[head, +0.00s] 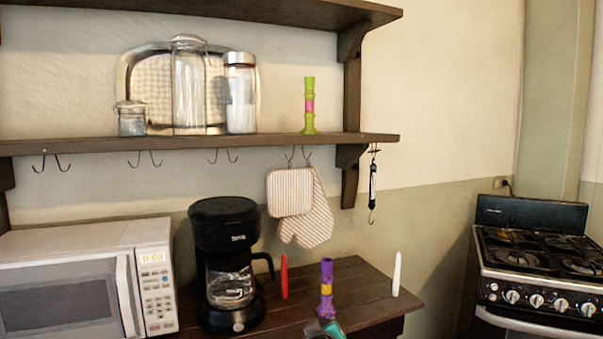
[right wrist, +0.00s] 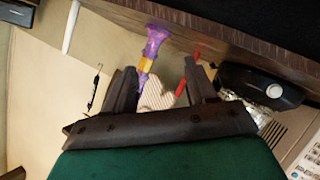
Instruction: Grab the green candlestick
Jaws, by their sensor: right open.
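The green candlestick (head: 309,105) has a pink middle band and stands upright on the wall shelf (head: 250,141), near its right end, in the head view. I do not see it in the right wrist view. My right gripper (right wrist: 160,72) is open, its two dark fingers apart in the right wrist view. A small teal and dark part of it (head: 326,329) seems to show at the bottom of the head view, well below the shelf. A purple candlestick (head: 326,290) with a yellow band stands close to it and also shows in the wrist view (right wrist: 154,44). My left gripper is not in view.
Below are hooks, a striped mitt (head: 309,215), a coffee maker (head: 226,235), a microwave (head: 70,285), a red candle (head: 284,276) and a white candle (head: 397,274). A stove (head: 535,265) stands right.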

